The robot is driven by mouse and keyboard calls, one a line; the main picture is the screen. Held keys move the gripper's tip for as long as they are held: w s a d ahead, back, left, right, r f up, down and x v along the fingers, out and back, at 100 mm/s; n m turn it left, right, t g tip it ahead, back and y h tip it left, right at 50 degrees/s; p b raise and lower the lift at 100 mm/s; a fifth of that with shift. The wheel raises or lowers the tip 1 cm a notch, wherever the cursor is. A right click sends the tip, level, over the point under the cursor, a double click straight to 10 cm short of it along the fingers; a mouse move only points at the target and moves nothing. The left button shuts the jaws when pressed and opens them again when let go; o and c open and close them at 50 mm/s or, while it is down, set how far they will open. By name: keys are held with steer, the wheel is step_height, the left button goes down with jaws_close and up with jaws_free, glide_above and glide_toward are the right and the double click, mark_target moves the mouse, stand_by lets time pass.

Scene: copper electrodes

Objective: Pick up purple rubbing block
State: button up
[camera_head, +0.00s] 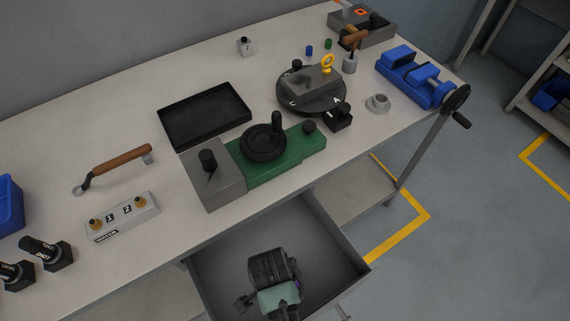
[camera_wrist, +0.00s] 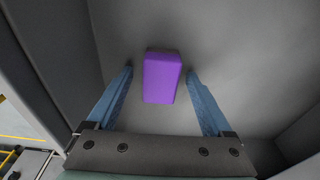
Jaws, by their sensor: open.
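The purple rubbing block (camera_wrist: 162,77) lies on the grey floor of the open drawer (camera_head: 330,250). In the wrist view it sits ahead of my gripper (camera_wrist: 160,75), between the two blue fingers with a gap on each side. My gripper is open and empty, and the fingers do not touch the block. In the head view my gripper is down inside the drawer, seen from above, and my arm hides nearly all of the block; only a small purple spot shows beside it.
The drawer walls (camera_wrist: 60,60) stand close around my gripper. The workbench (camera_head: 150,245) is above, with a green and grey device (camera_head: 270,165), a black tray (camera_head: 205,142), a brown-handled tool (camera_head: 120,160) and a blue vise (camera_head: 415,80) on it.

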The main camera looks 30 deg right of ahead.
steer(key=shift+c, duration=0.2)
jaws_close()
steer(key=shift+r, duration=0.15)
step_height(320, 180, up, 10)
steer(key=shift+f+p, duration=0.1)
steer(key=shift+p, duration=0.5)
